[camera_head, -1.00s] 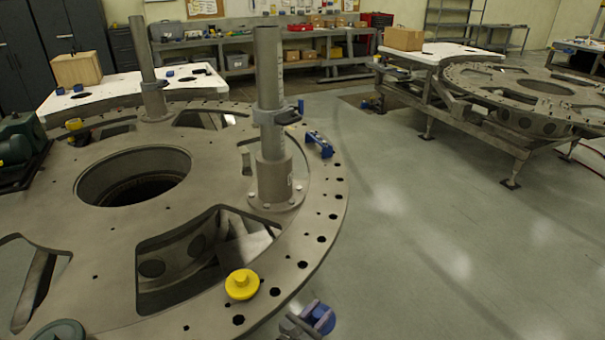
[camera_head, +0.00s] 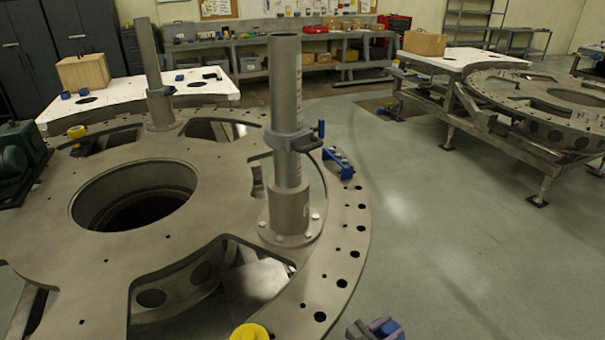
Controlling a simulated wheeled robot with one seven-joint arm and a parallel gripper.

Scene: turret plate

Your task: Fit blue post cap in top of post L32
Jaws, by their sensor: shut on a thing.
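My gripper (camera_head: 362,331) shows only partly at the bottom edge, right of centre. It is shut on the blue post cap (camera_head: 387,328), whose lower part is cut off by the frame. The near grey post (camera_head: 286,95) stands upright on the turret plate (camera_head: 318,290), with an open top and a clamp collar (camera_head: 288,140) partway up. A second, farther post (camera_head: 152,75) stands at the left. I cannot read which post is L32. The cap is apart from both posts, well below and in front of the near post's top.
A yellow knobbed piece (camera_head: 249,332) sits on the plate at the bottom edge. A blue tool (camera_head: 339,162) lies on the rim right of the near post. The plate has a large round hole and cutouts. Open floor (camera_head: 440,240) lies to the right; another plate stands beyond.

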